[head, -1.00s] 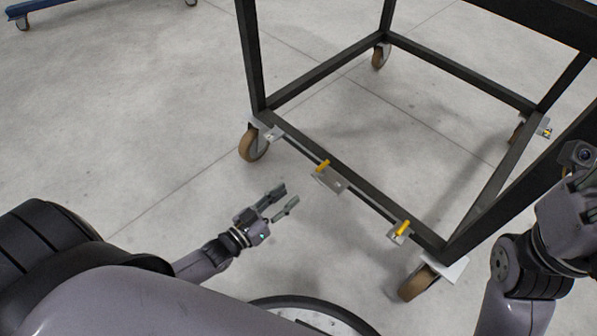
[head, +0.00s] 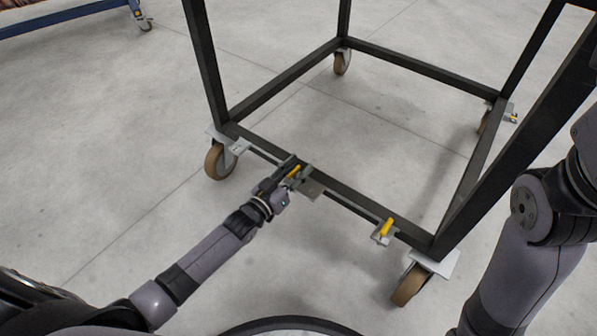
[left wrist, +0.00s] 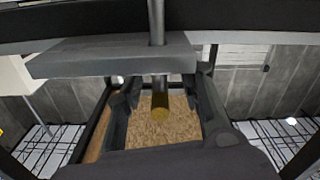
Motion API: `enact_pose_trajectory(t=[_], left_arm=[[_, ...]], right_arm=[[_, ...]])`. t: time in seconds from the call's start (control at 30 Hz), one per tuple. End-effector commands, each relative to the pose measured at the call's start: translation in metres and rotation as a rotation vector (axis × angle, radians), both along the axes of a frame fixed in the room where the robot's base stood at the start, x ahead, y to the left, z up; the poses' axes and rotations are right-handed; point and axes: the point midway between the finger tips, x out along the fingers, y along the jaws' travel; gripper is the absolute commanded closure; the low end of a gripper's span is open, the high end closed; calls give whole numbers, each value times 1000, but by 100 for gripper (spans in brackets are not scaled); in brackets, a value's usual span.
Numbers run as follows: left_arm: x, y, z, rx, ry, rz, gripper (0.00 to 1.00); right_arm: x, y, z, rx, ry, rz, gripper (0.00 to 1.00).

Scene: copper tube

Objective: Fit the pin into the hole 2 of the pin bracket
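A yellow pin (head: 294,172) is at the middle bracket plate (head: 311,189) on the cart's front lower beam. My left gripper (head: 287,171) is at this pin. In the left wrist view its two fingers (left wrist: 163,112) stand apart on either side of the pin's brass-yellow end (left wrist: 160,107), with gaps visible. A grey plate (left wrist: 110,57) crosses above, with a grey shaft (left wrist: 157,22) over it. Another bracket (head: 238,147) without a visible yellow pin sits at the beam's left end. I cannot make out hole numbers. My right gripper is out of view.
A second yellow pin (head: 386,227) is at a bracket near the beam's right end. The black cart frame (head: 350,207) stands on casters, one at front left (head: 219,162) and one at front right (head: 409,287). The floor in front is clear.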

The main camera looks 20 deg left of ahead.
Motion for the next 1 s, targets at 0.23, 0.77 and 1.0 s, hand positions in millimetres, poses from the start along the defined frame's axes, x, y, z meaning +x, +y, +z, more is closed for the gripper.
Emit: enact_pose_trajectory(t=[0.23, 0.77, 1.0], left_arm=[[5, -2, 0, 0, 1, 0, 65], [4, -2, 0, -1, 1, 0, 93], [4, -3, 0, -2, 1, -1, 100]], right_arm=[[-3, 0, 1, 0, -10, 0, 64], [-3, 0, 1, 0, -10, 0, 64], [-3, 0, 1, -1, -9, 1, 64]])
